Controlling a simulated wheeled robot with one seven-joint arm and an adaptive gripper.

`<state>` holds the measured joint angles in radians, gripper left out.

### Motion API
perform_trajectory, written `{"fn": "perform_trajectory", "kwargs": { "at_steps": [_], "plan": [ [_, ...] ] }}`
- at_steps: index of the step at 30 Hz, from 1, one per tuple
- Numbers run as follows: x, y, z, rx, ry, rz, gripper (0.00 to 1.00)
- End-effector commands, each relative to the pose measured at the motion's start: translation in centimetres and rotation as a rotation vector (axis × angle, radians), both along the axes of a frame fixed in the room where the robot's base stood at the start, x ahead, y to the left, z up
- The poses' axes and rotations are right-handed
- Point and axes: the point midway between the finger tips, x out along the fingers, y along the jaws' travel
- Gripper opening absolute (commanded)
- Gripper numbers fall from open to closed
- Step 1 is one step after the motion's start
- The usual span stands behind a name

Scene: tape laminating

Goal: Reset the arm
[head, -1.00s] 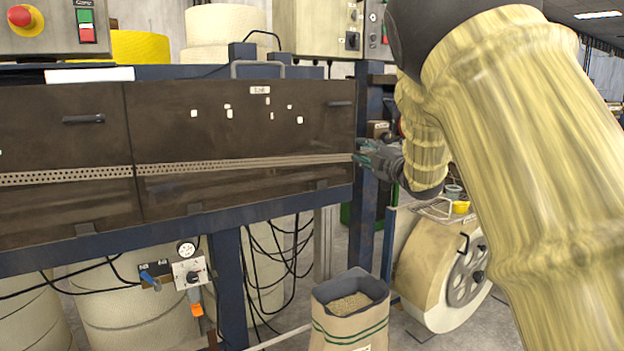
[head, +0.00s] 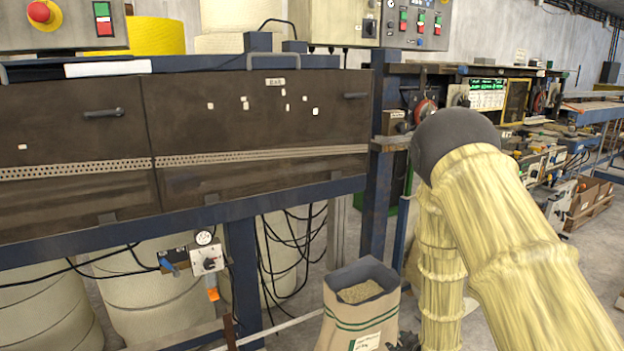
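My arm, in a pale yellow wrinkled cover with a dark grey elbow joint, fills the right of the head view. It is bent at the elbow, and its forearm hangs down to the bottom edge. A small dark part at the bottom edge, beside the sack, looks like the top of my gripper (head: 405,342). The picture edge cuts off the rest. Its fingers are hidden, so I cannot tell whether it is open or shut or holds anything.
A dark-panelled laminating machine (head: 250,125) on a blue frame (head: 240,262) spans the left and middle. An open paper sack (head: 350,318) of granules stands close to my forearm. A workbench line (head: 540,150) runs along the right, with cardboard boxes (head: 590,195) on the floor.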

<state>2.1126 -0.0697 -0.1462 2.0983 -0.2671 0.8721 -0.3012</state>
Motion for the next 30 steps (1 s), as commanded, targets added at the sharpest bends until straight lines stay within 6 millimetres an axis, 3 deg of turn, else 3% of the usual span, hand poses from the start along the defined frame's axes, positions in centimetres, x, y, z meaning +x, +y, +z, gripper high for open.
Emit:
{"fn": "perform_trajectory", "kwargs": {
  "at_steps": [3,9,15,21,25,30],
  "plan": [
    [-5.8,0.0,-4.3,0.050,0.128,-0.080,0.35],
    [-16.0,0.3,-9.8,0.118,0.336,-0.224,0.35],
    [-27.0,0.8,-13.3,0.167,0.546,-0.377,0.35],
    [-37.2,1.6,-14.6,0.191,0.735,-0.522,0.35],
    [-41.6,2.0,-14.6,0.196,0.815,-0.587,0.35],
    [-43.9,2.2,-14.4,0.197,0.857,-0.621,0.35]
  ]
}}
